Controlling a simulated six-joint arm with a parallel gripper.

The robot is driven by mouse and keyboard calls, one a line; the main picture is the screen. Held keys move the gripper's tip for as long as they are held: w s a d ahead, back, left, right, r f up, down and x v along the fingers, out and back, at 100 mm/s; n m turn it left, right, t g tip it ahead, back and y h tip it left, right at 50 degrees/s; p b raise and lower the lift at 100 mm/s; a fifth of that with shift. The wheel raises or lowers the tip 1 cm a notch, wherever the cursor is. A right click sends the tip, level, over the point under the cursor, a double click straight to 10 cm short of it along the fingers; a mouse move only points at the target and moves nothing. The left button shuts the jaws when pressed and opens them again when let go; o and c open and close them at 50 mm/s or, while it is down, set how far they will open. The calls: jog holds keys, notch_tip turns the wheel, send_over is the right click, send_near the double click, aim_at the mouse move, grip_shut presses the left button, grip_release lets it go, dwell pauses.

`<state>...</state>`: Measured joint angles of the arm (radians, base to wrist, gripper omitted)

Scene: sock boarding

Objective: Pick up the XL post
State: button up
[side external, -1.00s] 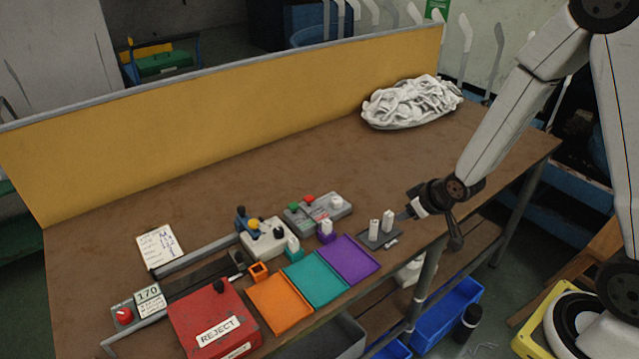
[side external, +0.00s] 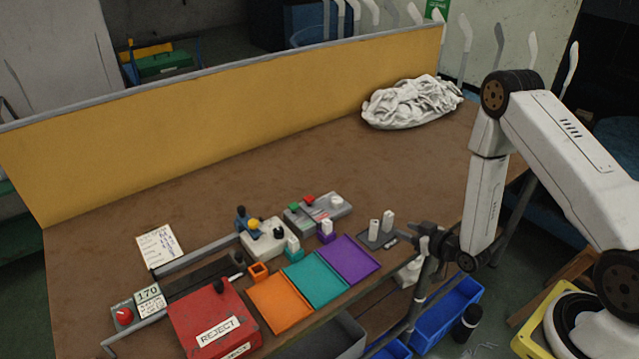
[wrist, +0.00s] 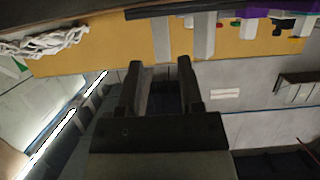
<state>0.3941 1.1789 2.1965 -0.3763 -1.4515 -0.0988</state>
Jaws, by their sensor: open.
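Two upright white posts stand on a dark grey tray (side external: 367,243), a left post (side external: 374,229) and a right post (side external: 388,221). A small pale piece (side external: 391,243) lies at the tray's right edge. Other white posts stand in a purple holder (side external: 326,231) and a teal holder (side external: 292,247); the orange holder (side external: 259,272) looks empty. I cannot read any size marks, so I cannot tell which post is XL. My gripper (side external: 421,238) is just right of the tray, by the table's edge. In the wrist view my gripper (wrist: 161,80) is open, with nothing between its fingers.
Purple (side external: 348,258), teal (side external: 316,279) and orange (side external: 280,303) mats lie along the front edge. A red REJECT box (side external: 215,318) and a grey button box (side external: 318,212) stand near. A white fabric pile (side external: 411,102) lies at the back. The table's middle is clear.

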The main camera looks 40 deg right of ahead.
aim_at(390, 225)
jog(key=shift+s+d+f, duration=0.1)
jog(key=shift+s+f, duration=0.1)
jog(key=shift+s, duration=0.05)
jog(key=shift+x, duration=1.35)
jog(key=shift+w, duration=0.1)
jog(key=shift+x, duration=2.5)
grip_shut()
